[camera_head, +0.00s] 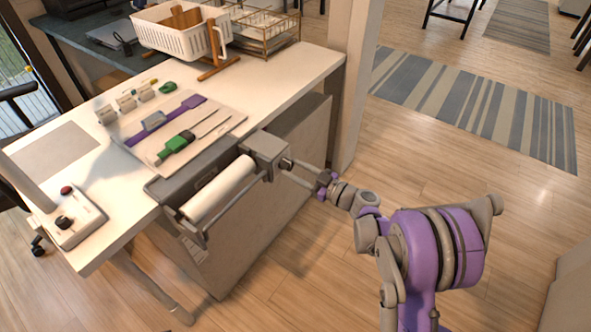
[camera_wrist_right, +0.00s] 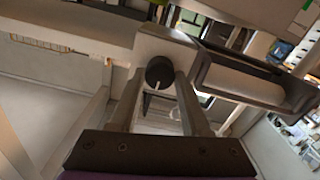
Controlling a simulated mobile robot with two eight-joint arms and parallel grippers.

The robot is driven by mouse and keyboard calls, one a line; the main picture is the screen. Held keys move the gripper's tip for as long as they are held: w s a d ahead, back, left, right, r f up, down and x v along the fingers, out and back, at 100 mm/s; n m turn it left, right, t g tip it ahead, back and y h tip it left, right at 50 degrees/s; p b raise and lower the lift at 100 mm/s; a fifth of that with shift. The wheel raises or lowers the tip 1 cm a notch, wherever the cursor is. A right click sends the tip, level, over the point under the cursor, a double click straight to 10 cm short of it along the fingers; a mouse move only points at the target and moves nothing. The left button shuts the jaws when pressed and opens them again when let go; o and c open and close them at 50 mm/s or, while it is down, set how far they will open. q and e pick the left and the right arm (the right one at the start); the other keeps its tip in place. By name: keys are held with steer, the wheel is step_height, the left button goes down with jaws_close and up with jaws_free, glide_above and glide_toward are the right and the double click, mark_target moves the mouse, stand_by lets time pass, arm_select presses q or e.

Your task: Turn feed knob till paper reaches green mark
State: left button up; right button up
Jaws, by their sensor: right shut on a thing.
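The paper feeder is fixed at the front right edge of the white table, with a white paper roll (camera_head: 218,190) in its dark frame. A grey housing block (camera_head: 266,149) sits at the roller's far end. The dark feed knob (camera_head: 286,163) sticks out of that block; in the right wrist view the round black knob (camera_wrist_right: 159,74) shows a pale line on its face. My right gripper (camera_head: 291,168) is shut on the knob, one finger on each side. I cannot make out a green mark on the feeder. My left gripper is not in view.
A tray (camera_head: 222,122) with green-handled and purple tools lies behind the feeder. A control box (camera_head: 72,222) with a red button and black knob sits at the table's left. A white basket (camera_head: 170,38) stands at the back. Open wooden floor lies to the right.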

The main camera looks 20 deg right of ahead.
jaws_close()
